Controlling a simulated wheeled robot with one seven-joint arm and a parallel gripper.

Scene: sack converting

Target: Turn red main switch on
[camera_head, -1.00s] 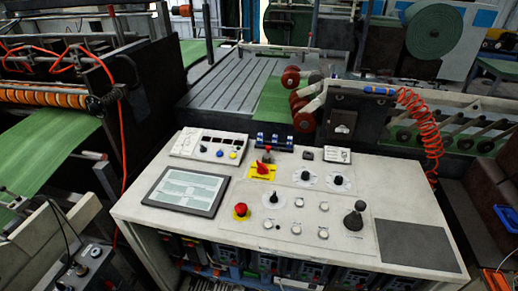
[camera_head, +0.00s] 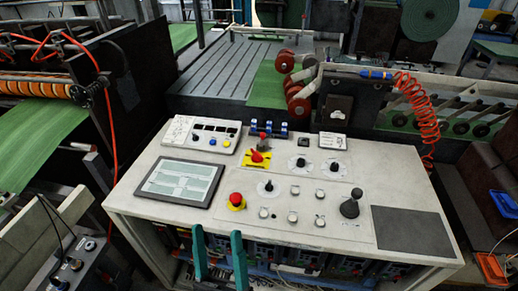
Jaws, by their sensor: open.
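The red main switch (camera_head: 257,156) is a red rotary handle on a yellow plate, near the back middle of the white control desk (camera_head: 150,225). My gripper (camera_head: 218,237) shows as two teal fingers at the bottom middle. The fingers stand apart with nothing between them. They are in front of the desk's near edge, left of centre, and nearer to me than the switch. The gripper's body is out of the picture. The switch is fully visible.
A red mushroom button (camera_head: 236,200) stands on the desk between the fingers and the switch. A black joystick (camera_head: 350,204), several knobs and a tablet-like screen (camera_head: 180,181) are around it. An orange coiled hose (camera_head: 420,105) hangs at the right.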

